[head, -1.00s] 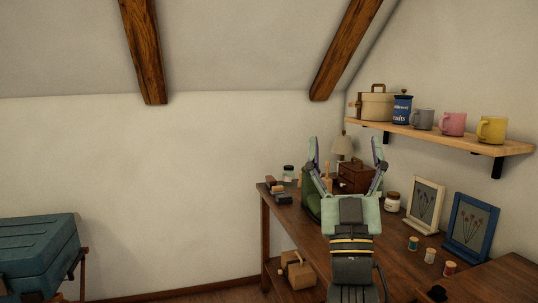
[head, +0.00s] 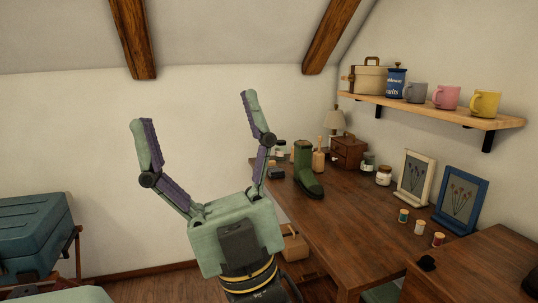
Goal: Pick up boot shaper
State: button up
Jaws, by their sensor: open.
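A tall green boot (head: 306,172) stands upright on the wooden table in the head view. Just behind and to its right stands a pale wooden piece (head: 319,159) with a thin upright handle; it may be the boot shaper, but I cannot tell for sure. The boot hides part of its surroundings. My gripper (head: 193,110) is open and empty, its two fingers spread wide and pointing up. In the picture it is left of the boot and the wooden piece, in front of the wall, apart from both.
The wooden table (head: 345,218) holds a small brown chest (head: 348,152), a lamp (head: 334,121), jars, picture frames (head: 462,199) and thread spools. A shelf (head: 440,109) with mugs hangs above. A teal case (head: 38,235) is at left. The table's middle is bare.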

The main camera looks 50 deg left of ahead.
aim_at(318, 156)
jog(key=u, duration=1.25)
